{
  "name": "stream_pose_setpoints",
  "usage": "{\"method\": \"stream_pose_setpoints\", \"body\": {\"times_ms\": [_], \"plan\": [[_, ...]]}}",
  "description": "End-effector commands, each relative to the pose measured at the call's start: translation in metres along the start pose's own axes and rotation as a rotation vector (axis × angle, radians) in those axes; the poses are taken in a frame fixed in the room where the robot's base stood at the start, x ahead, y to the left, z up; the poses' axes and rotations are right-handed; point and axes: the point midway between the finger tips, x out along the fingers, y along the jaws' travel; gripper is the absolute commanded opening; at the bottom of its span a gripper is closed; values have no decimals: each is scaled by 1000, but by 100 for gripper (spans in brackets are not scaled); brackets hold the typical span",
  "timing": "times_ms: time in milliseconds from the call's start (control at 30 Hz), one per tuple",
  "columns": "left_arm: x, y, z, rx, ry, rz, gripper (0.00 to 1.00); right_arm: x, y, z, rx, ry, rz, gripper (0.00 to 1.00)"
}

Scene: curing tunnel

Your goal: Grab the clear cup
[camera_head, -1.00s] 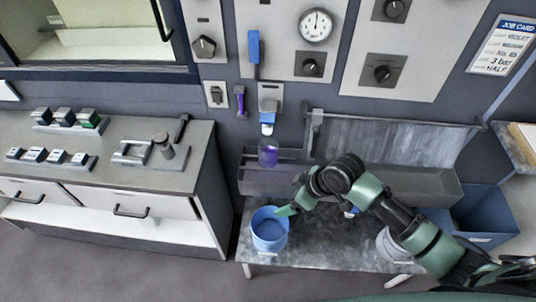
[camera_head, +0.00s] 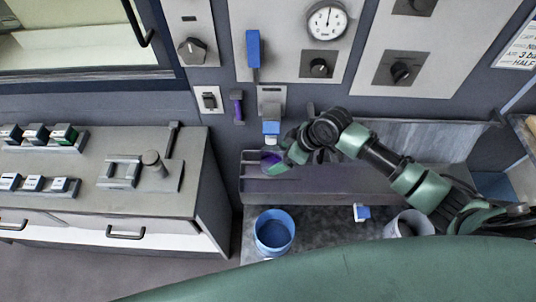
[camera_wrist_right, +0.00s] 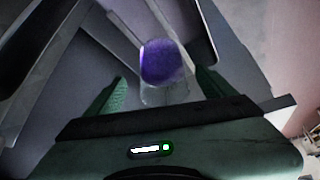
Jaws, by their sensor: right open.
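The clear cup (camera_head: 269,160) with purple content stands on the grey ledge below the blue-tipped dispenser. It also shows in the right wrist view (camera_wrist_right: 163,66), purple above and clear near the jaws. My right gripper (camera_head: 284,164) is open at the cup's right side in the head view. In the right wrist view its green fingertips (camera_wrist_right: 160,88) are apart, one on each side of the cup, and do not visibly close on it. Part of the cup is hidden behind the fingers in the head view. My left gripper is not in view.
The dispenser (camera_head: 271,125) hangs close above the cup. A blue bucket (camera_head: 262,243) and a white bucket (camera_head: 396,231) stand on the lower table, with a small blue and white item (camera_head: 361,212) between them. A grey cabinet (camera_head: 75,205) is at left.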

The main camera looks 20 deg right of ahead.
Motion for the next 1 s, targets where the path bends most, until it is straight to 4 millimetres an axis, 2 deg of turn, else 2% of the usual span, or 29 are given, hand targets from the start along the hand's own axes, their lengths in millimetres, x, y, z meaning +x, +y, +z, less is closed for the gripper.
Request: {"method": "stream_pose_setpoints", "body": {"times_ms": [200, 500, 800, 833, 1000], "plan": [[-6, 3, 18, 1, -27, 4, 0, 25, -1, -1, 1, 0, -3, 84], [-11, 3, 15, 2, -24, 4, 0, 65, -1, -1, 0, 0, -1, 84], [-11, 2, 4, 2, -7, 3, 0, 71, -1, 0, -1, 0, 0, 84], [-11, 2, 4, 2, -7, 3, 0, 71, 0, 0, -1, 0, 0, 81], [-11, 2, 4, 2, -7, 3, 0, 71, 0, 0, -1, 0, 0, 34]]}}
